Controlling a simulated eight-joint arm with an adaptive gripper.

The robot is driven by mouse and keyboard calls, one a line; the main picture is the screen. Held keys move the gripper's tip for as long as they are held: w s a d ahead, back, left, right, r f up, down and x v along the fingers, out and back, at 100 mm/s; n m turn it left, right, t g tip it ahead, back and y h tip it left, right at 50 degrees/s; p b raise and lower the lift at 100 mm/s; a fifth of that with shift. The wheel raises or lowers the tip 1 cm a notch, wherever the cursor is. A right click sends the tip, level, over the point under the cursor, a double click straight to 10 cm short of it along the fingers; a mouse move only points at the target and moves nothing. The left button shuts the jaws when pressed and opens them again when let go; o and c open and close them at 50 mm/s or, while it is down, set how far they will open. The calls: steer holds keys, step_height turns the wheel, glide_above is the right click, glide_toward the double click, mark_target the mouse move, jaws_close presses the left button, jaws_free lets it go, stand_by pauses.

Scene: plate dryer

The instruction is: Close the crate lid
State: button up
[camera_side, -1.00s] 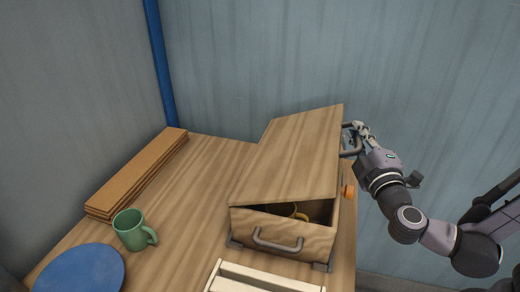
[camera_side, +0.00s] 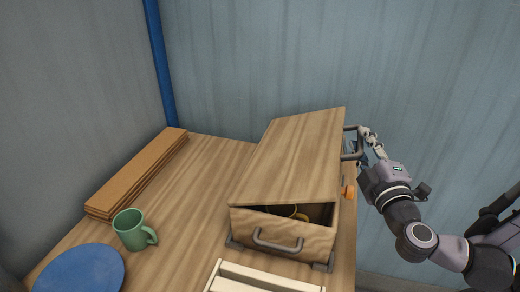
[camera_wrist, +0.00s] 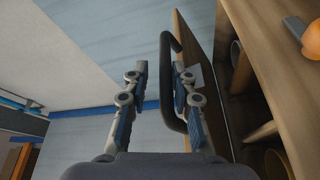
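The wooden crate (camera_side: 290,234) stands on the table with its lid (camera_side: 295,155) partly open, tilted up toward the right. A dark gap shows under the lid's front edge, with something yellow inside. A dark handle (camera_side: 352,144) is on the lid's raised right side; it also shows in the wrist view (camera_wrist: 165,75). My gripper (camera_side: 365,134) is at this handle, to the right of the crate. In the wrist view my gripper (camera_wrist: 158,92) has its fingers apart, with the handle bar between them, close to the right finger. I cannot tell whether they touch.
A green mug (camera_side: 130,230), a blue plate (camera_side: 80,272) and stacked wooden boards (camera_side: 138,172) are on the left. A pale slatted rack (camera_side: 255,280) is in front of the crate. The wall is behind.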

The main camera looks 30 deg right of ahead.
step_height(320, 180, up, 7)
steer(key=s, duration=0.1)
steer(key=shift+s+a, duration=0.35)
stand_by(0.6)
steer(key=shift+f, duration=0.1)
steer(key=s+d+f+m+g+y, duration=0.1)
steer(key=d+f+m+g, duration=0.25)
steer(key=f, duration=0.35)
steer(key=s+d+f+m+g+y, duration=0.2)
steer(key=d+f+g, duration=0.2)
steer(key=f+g, duration=0.15)
steer(key=shift+s+a+f+m+g+y, duration=0.25)
steer(key=shift+s+a+f+m+y, duration=0.2)
steer(key=shift+m+y, duration=0.35)
steer(key=shift+s+a+f+m+g+y, duration=0.2)
steer(key=shift+a+f+m+y, duration=0.15)
steer(key=shift+a+m+y, duration=0.3)
steer(key=shift+s+a+f+m+g+y, duration=0.25)
steer(key=shift+s+a+f+m+y, duration=0.15)
steer(key=shift+m+y, duration=0.5)
